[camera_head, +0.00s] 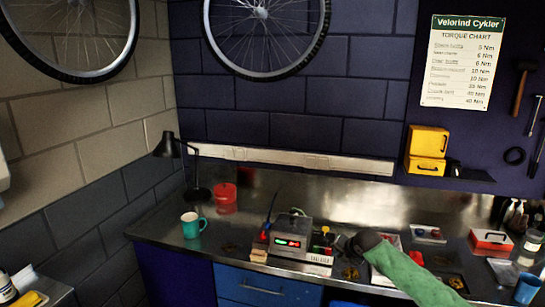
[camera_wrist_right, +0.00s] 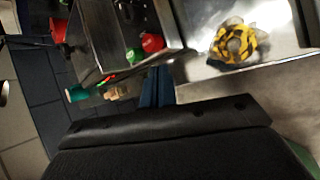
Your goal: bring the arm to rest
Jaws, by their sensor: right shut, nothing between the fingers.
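My right arm comes in from the lower right in a green sleeve, over the front of the steel bench (camera_head: 240,222). Its dark right gripper (camera_head: 360,243) is just right of the grey box with the red display (camera_head: 291,240). In the right wrist view the fingers of the gripper (camera_wrist_right: 157,85) are together, with nothing seen between them. The grey box shows beyond them in that view (camera_wrist_right: 115,45). I cannot tell from the head view how high the gripper is above the bench. My left gripper is not in view.
A yellow-and-black round thing (camera_wrist_right: 238,45) shows in the wrist view.

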